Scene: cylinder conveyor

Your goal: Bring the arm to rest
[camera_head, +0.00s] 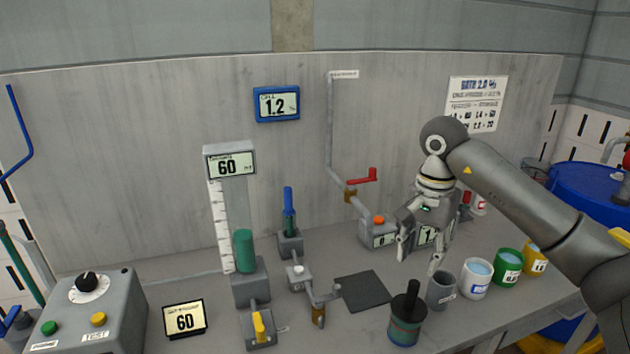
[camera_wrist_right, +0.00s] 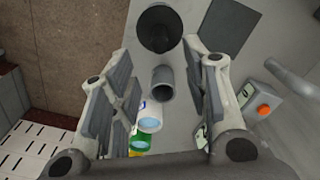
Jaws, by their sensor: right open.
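My right gripper (camera_head: 418,262) is open and hangs pointing down over the right part of the bench, in front of the small grey display boxes. No object shows between its fingers in the head view. In the right wrist view its two fingers (camera_wrist_right: 158,70) stand wide apart. A grey cup (camera_wrist_right: 163,83) shows beyond the gap, apart from the fingers. The same grey cup (camera_head: 441,290) stands on the bench just below and right of the fingertips. My right arm reaches in from the right edge, bent at the elbow. My left gripper is not in view.
White (camera_head: 476,279), green (camera_head: 508,266) and yellow (camera_head: 535,258) cups line the bench's right side. A dark pot with a black handle (camera_head: 405,315) stands in front. A red-handled valve (camera_head: 362,175) is left of my gripper. A dark flat pad (camera_head: 362,291) is bare.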

